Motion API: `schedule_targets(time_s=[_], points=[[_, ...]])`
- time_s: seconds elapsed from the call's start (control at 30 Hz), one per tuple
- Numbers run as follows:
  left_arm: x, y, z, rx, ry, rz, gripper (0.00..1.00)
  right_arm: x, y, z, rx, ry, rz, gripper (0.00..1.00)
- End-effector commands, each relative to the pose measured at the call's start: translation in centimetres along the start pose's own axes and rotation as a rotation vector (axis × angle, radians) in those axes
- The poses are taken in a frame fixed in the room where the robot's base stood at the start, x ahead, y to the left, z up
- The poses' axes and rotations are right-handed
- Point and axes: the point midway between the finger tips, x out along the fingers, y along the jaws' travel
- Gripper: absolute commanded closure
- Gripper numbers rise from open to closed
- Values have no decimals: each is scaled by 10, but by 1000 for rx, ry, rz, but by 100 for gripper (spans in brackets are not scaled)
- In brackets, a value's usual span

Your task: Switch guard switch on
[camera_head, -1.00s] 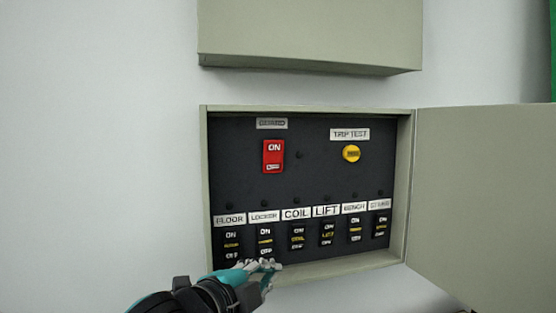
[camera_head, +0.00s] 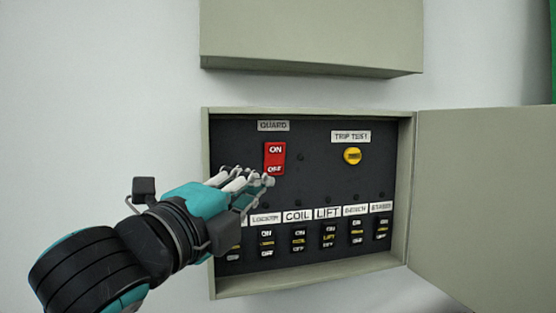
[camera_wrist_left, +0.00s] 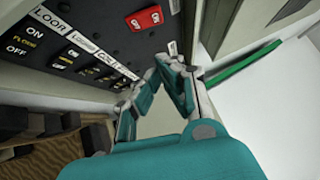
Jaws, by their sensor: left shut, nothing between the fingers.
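The guard switch (camera_head: 275,158) is a red rocker marked ON above OFF, under the GUARD label (camera_head: 273,126) in the upper left of the open panel box. It also shows in the left wrist view (camera_wrist_left: 145,18) at the top. My left gripper (camera_head: 268,180) is shut and empty. In the head view its fingertips overlap the area just below the red switch; whether they touch it I cannot tell. In the wrist view the fingertips appear apart from the switch. My right gripper is not in view.
A row of black breaker switches (camera_head: 299,240) with white labels runs along the bottom of the panel. A yellow TRIP TEST button (camera_head: 353,156) is at upper right. The box door (camera_head: 485,190) stands open to the right. A closed box (camera_head: 310,35) hangs above.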

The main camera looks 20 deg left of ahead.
Motion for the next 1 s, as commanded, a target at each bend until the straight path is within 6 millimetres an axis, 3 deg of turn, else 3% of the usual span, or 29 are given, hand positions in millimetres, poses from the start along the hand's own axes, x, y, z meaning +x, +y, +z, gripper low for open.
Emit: schedule_targets(time_s=[0.5, 0.7, 1.0], points=[[100, 0, 0, -2, 0, 5, 100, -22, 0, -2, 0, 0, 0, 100], [117, 0, 22, -1, -1, 3, 100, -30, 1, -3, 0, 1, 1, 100], [124, 1, 28, 0, 0, 1, 100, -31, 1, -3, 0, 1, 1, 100]])
